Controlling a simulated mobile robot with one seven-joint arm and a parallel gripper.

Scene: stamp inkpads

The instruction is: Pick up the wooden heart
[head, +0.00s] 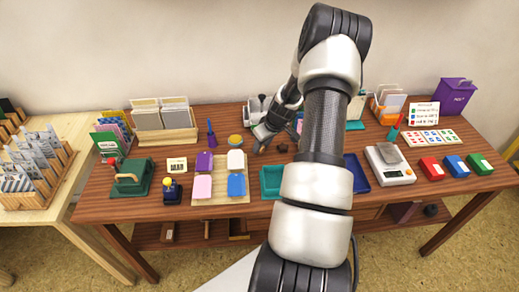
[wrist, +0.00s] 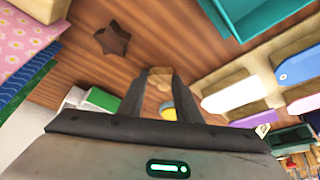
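A small light-brown wooden piece (wrist: 160,78), which looks like the wooden heart, lies on the table between my fingertips in the wrist view. Its outline is partly hidden, so its full shape is unclear. My gripper (wrist: 159,88) points down at the table with its two dark fingers apart, one on each side of the piece. I cannot tell whether they touch it. In the head view my gripper (head: 258,147) is low over the back middle of the table, and the piece cannot be made out there.
A dark brown wooden star (wrist: 111,40) lies close by, and shows in the head view (head: 282,147). A teal tray (wrist: 255,15) is near. Coloured pads on a wooden board (head: 222,164) stand to the left. A round yellow-topped item (wrist: 168,109) sits behind the fingers.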

